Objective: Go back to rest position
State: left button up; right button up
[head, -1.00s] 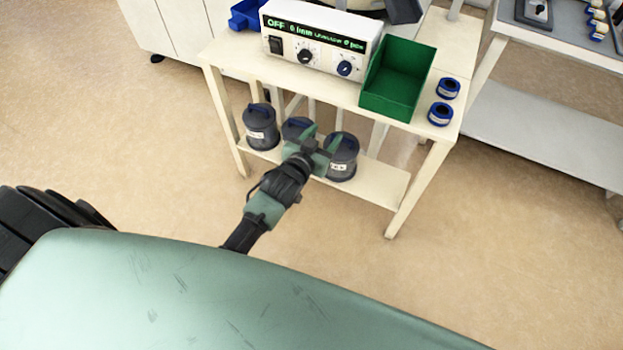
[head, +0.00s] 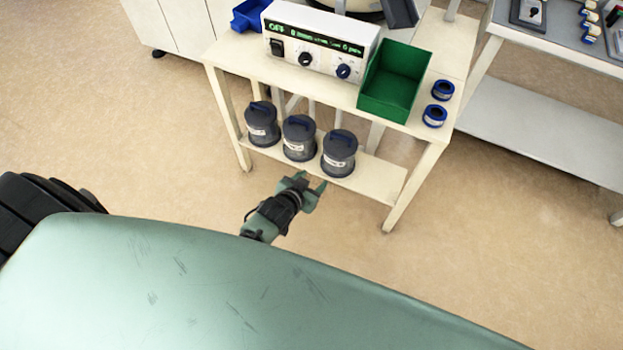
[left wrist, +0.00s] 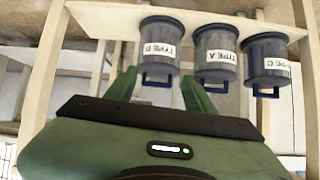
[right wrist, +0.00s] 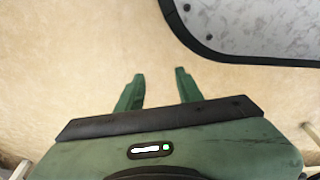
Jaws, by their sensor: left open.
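My left gripper (head: 311,181) is open and empty. In the head view it is in front of the lower shelf, clear of the three dark canisters. There the canisters read TYPE B (left wrist: 159,32), TYPE A (left wrist: 216,40) and TYPE C (left wrist: 268,50). My right gripper (right wrist: 160,76) shows only in the right wrist view, open and empty above bare floor.
The cream table (head: 425,163) carries a control box (head: 320,45), a green bin (head: 392,85), a blue bin (head: 250,14) and two blue-rimmed rings (head: 438,102). The canisters (head: 300,138) stand upright on its lower shelf (head: 375,183). A grey bench stands at right. Floor before the table is free.

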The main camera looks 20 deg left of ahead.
pick_arm(q)
jog(key=shift+s, duration=0.1)
dwell(0.4)
jog(key=s+a+f+g+p, duration=0.1)
jog(key=s+f+g+p, duration=0.2)
jog(key=s, duration=1.1)
jog(key=s+a+f+g+p, duration=0.1)
jog(key=s+f+g+p, duration=0.2)
jog(key=s, duration=1)
jog(key=s+a+f+m+g+p, duration=0.1)
jog(key=s+f+g+p, duration=0.2)
jog(key=s, duration=1.1)
notch_tip(320, 180, down, 4)
jog(key=p, duration=0.3)
jog(key=shift+s+a+g+y, duration=0.3)
jog(key=shift+a+g+y, duration=0.1)
pick_arm(e)
jog(key=s+d+r+g, duration=0.1)
jog(key=s+d+r, duration=0.1)
jog(key=s, duration=1.1)
jog(key=shift+s+d, duration=0.25)
jog(key=shift+s, duration=0.05)
pick_arm(q)
jog(key=shift+f, duration=0.1)
